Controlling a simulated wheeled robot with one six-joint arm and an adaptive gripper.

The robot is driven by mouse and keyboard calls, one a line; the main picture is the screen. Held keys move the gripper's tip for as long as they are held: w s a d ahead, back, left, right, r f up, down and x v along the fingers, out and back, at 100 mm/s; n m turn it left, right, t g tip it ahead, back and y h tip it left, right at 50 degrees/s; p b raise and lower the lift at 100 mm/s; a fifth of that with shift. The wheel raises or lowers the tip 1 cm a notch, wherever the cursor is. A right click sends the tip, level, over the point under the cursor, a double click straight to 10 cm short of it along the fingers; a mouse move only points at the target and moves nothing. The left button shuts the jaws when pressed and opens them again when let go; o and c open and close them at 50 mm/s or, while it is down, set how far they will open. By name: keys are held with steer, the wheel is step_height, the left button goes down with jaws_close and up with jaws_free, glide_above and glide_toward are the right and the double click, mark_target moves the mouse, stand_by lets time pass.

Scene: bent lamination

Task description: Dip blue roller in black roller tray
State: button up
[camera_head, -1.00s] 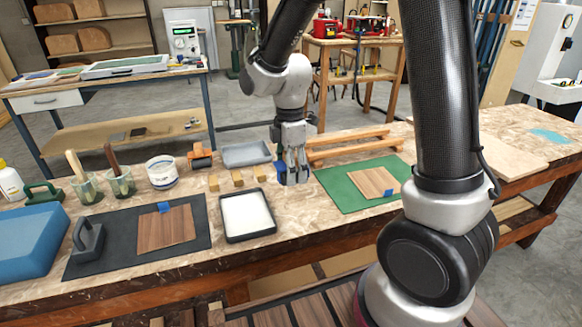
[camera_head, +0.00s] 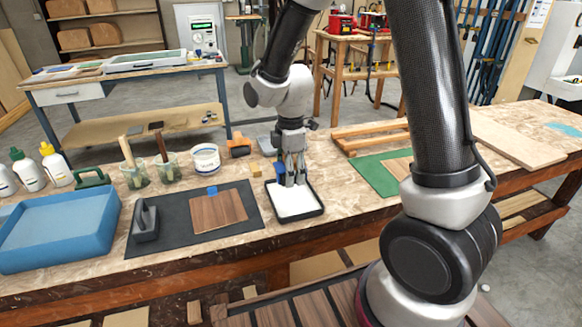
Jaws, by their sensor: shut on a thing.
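The black roller tray (camera_head: 318,211) lies on the workbench, with a white surface filling its inside. My gripper (camera_head: 295,176) points down over the back part of this tray. It is shut on the blue roller (camera_head: 281,171), whose blue part shows at the left side of the fingers. The fingers and roller overlap the white area in the picture. I cannot tell whether the roller touches the white surface. The rest of the roller is hidden by the fingers.
A blue basin (camera_head: 60,225) stands far left. Behind are a white tub (camera_head: 206,158), brush jars and an orange tool (camera_head: 240,147). A green mat (camera_head: 370,177) lies right.

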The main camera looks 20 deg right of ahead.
mark_target(291, 196)
steer(key=shift+f, duration=2.75)
steer(key=shift+r, duration=0.1)
steer(key=shift+r, duration=3.05)
